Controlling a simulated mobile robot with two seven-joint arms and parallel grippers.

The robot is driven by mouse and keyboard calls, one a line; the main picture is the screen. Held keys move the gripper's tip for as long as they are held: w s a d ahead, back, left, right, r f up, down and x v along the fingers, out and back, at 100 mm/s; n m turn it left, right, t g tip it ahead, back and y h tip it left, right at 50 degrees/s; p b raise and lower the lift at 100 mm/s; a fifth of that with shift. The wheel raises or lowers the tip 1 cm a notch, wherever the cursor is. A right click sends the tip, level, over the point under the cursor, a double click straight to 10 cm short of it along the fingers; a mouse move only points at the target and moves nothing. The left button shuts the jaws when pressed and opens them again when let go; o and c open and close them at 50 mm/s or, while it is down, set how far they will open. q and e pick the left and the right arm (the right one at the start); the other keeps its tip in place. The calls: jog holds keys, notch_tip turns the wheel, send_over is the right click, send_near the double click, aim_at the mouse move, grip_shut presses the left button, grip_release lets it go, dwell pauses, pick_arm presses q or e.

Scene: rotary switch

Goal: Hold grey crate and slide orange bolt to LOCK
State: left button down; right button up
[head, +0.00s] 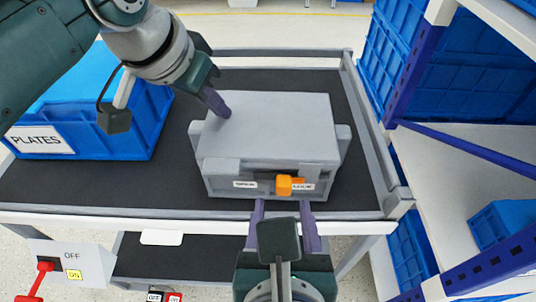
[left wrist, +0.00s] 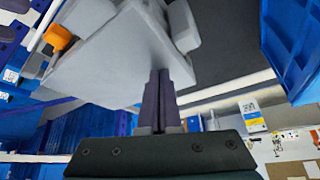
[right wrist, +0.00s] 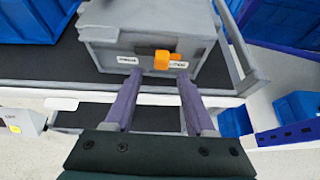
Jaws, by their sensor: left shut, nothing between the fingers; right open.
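The grey crate (head: 275,120) sits on the dark top of the cart, its front facing me. The orange bolt (head: 284,185) is on the crate's front, between two small white labels and close against the right one; the label text is too small to read. My left gripper (head: 222,108) is shut and empty, its fingertips on or just above the crate's top near the left edge. In the left wrist view its fingers (left wrist: 165,85) meet the crate's surface (left wrist: 115,55). My right gripper (head: 283,207) is open in front of the crate, with the bolt (right wrist: 162,60) ahead between its fingers, apart from them.
A blue bin (head: 130,125) labelled PLATES stands left of the crate. The cart has a raised grey rim (head: 370,140). A shelf with blue bins (head: 505,222) is on the right. A switch box with a red lever (head: 70,262) is at lower left.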

pick_arm(q)
jog(key=shift+s+a+f, duration=0.1)
jog(key=shift+s+f, duration=0.1)
jog(key=shift+f, duration=0.05)
pick_arm(e)
jog(key=shift+v, duration=0.8)
pick_arm(q)
notch_tip(320, 180, up, 7)
jog(key=p, duration=0.7)
jog(key=shift+w+f, duration=0.1)
jog(key=shift+f, duration=0.2)
pick_arm(e)
notch_tip(320, 180, up, 7)
